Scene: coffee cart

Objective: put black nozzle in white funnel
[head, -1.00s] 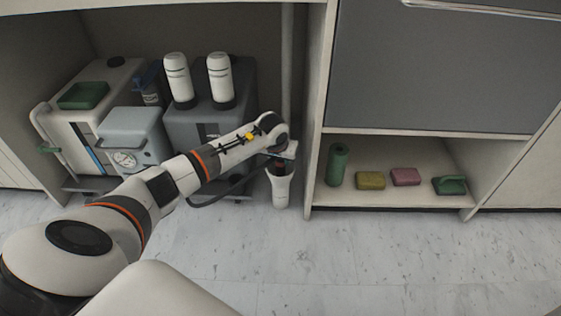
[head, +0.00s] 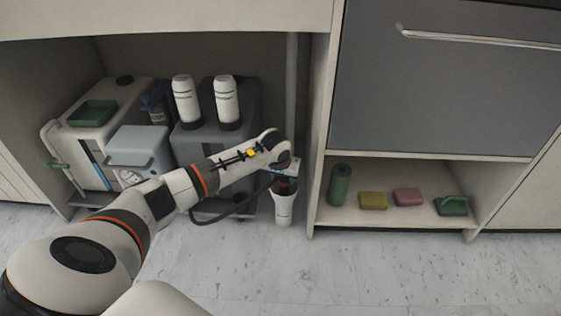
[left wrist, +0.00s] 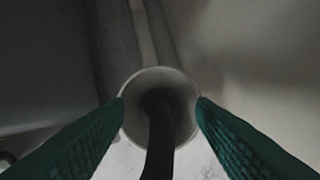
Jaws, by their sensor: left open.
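The white funnel (head: 283,208) stands upright at the right end of the open bay, beside the cabinet's divider. In the left wrist view its round mouth (left wrist: 128,120) faces me. The black nozzle (left wrist: 158,135) is inside the mouth and extends out toward the camera; its lower end is hidden in the dark interior. My left gripper (head: 284,181) is just above the funnel's mouth. Its green fingers (left wrist: 160,108) are apart on either side of the nozzle, with gaps between. Whether they touch the funnel rim cannot be told. My right gripper is not in view.
Grey machines (head: 137,150) and two white bottles (head: 226,100) fill the bay left of the funnel. A divider (head: 318,150) stands close on its right. A low shelf holds a green cylinder (head: 340,184), sponges (head: 373,201) and a green brush (head: 452,205). The floor in front is clear.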

